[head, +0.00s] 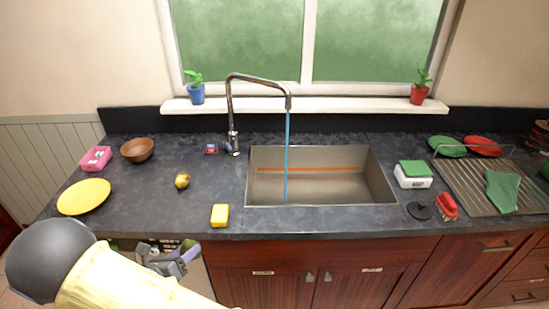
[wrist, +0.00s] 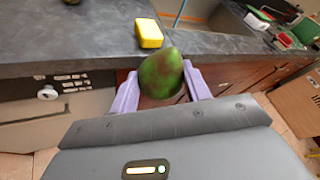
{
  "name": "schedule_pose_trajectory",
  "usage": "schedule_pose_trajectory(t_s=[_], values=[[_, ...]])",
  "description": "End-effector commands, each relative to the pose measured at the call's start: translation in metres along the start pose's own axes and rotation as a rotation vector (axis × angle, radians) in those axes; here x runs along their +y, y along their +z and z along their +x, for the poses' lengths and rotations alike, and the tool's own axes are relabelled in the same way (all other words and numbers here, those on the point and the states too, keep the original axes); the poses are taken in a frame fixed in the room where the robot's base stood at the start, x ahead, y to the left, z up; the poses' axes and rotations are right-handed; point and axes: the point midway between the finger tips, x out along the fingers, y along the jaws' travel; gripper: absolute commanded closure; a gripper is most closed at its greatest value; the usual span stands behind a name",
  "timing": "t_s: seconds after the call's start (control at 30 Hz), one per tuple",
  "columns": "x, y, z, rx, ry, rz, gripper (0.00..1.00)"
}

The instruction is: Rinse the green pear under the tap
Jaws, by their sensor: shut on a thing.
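In the wrist view a green pear (wrist: 161,72) with a brownish patch stands between the purple fingers of my gripper (wrist: 158,88), which is shut on it. In the head view my gripper (head: 183,256) is in front of the counter's front edge, left of the sink; the pear is not clearly visible there. The tap (head: 233,120) is a tall chrome one behind the sink, and a thin blue stream of water (head: 287,155) runs from its spout into the sink basin (head: 335,190).
A yellow sponge (head: 220,214) lies near the counter's front edge, left of the sink. A yellowish fruit (head: 182,180), yellow plate (head: 84,197) and brown bowl (head: 138,149) are further left. A soap box (head: 413,174), red brush (head: 447,206) and drying rack (head: 520,185) are right of the sink.

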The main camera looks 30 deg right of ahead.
Motion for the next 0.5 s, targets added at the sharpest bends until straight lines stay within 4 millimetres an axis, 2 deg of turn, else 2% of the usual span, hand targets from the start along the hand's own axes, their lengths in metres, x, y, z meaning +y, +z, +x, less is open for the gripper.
schedule_pose_trajectory(t_s=[0.33, 0.5], values=[[0.002, -0.041, 0.044, -0.033, 0.046, -0.027, 0.79], [0.001, -0.071, 0.067, -0.042, 0.077, -0.043, 0.79]])
